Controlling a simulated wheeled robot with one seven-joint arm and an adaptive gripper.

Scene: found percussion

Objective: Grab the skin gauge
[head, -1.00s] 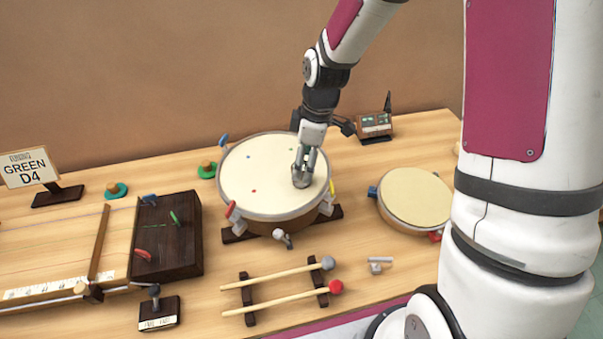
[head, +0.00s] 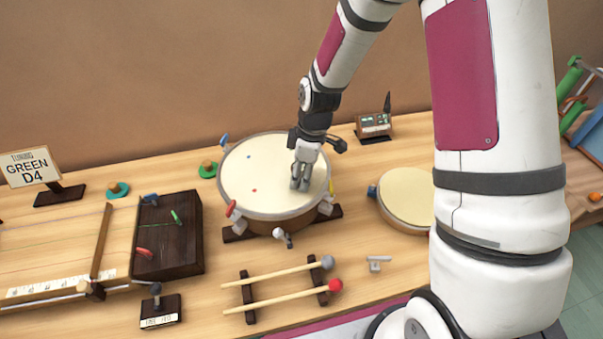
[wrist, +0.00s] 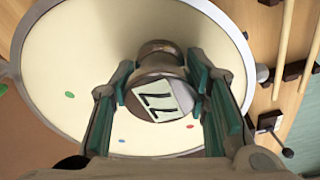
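The skin gauge (wrist: 152,62) stands on the pale skin of the big drum (head: 258,176). In the wrist view it is a round brownish-grey body with a white face bearing dark digits. My gripper (wrist: 160,75) is lowered over it, its fingers spread apart, with a green-padded finger on each side of the gauge. The pads are very close to its sides; I cannot tell whether they touch. In the head view my gripper (head: 301,180) is over the right part of the drum skin and mostly hides the gauge.
Two mallets (head: 275,278) lie on dark rests in front of the drum. A smaller drum (head: 405,194) is to the right, partly behind my arm. A dark wooden box (head: 168,237) is to the left. A small device (head: 373,123) stands behind. Clamps ring the big drum's rim.

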